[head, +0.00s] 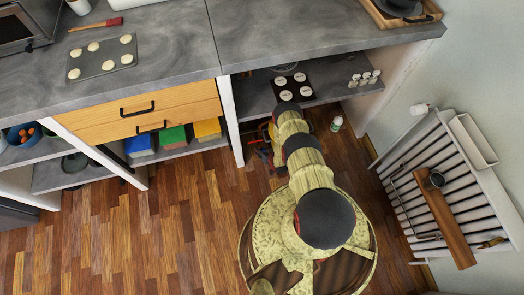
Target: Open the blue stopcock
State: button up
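I cannot make out a blue stopcock in the head view. My gripper (262,152) shows only as small dark parts beside my arm, low in front of the open bay under the counter. My arm hides part of it, and I cannot tell whether it is open or shut or holds anything. Small red and orange parts show close to it, too small to identify.
A grey counter (165,60) runs along the back, with wooden drawers (140,112) under it. The open bay holds a shelf (330,85) with a dark tray (292,88) and several small jars. A slatted rack (440,185) stands at right. Wooden floor (150,235) is clear at left.

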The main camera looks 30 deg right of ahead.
jog(key=c, duration=0.6)
jog(key=shift+c, duration=0.5)
jog(key=shift+a, duration=0.1)
jog(key=shift+h, duration=0.4)
jog(key=shift+n+g+h, duration=0.4)
jog(key=shift+n+h, duration=0.2)
jog(key=shift+h, duration=0.1)
jog(key=o, duration=1)
jog(key=shift+o, duration=0.8)
